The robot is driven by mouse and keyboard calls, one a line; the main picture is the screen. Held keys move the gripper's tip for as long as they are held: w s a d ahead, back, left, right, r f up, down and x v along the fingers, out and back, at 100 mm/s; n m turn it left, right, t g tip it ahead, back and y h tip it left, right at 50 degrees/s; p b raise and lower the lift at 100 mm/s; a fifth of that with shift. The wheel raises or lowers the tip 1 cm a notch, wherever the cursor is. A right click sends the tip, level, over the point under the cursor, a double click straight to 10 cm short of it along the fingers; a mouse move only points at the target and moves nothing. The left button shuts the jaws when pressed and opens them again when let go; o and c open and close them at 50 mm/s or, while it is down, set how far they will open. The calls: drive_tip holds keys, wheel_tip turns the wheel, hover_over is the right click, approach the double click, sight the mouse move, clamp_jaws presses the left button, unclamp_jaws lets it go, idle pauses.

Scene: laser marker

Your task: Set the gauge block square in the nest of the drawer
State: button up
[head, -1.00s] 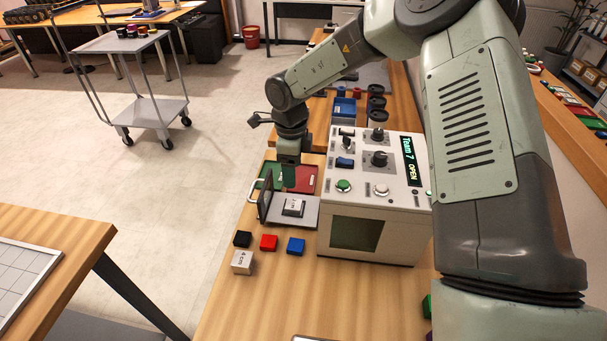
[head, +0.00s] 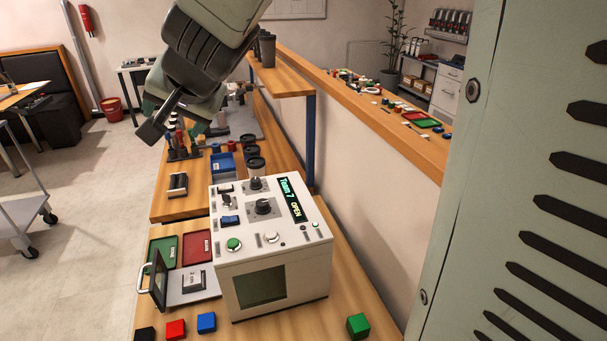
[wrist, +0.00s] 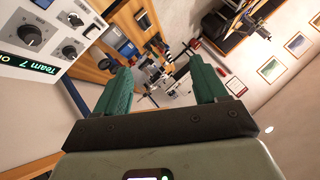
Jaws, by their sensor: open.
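The machine's drawer (head: 207,294) is pulled out at its left side in the head view, with an upright dark front panel and handle (head: 158,277). The nest (head: 193,282) shows as a dark square frame with a pale, marked middle; I cannot tell whether that middle is a separate piece. The gauge block is not in the current views; a silver cube marked 4 cm, which fits it, shows only in the earlier head frame. My gripper (wrist: 163,76) is open in the wrist view, its green fingers apart with nothing between them, raised and away from the drawer.
The machine (head: 270,245) reads OPEN. Green (head: 162,250) and red (head: 197,248) trays lie behind the drawer. Black (head: 145,334), red (head: 175,329) and blue (head: 207,322) blocks lie in front. A green cube (head: 358,325) sits to the right.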

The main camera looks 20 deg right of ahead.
drive_tip(key=s+d+n+g+h, duration=0.1)
drive_tip(key=s+d+n+h, duration=0.1)
drive_tip(key=s+d, duration=0.5)
drive_tip(key=s+d+n+g+h, duration=0.1)
drive_tip(key=s+d, duration=0.7)
drive_tip(key=s, duration=0.9)
drive_tip(key=shift+s+d+f+n+g+h, duration=0.2)
drive_tip(key=shift+d+f+n+g+h, duration=0.15)
drive_tip(key=shift+g+h, duration=0.35)
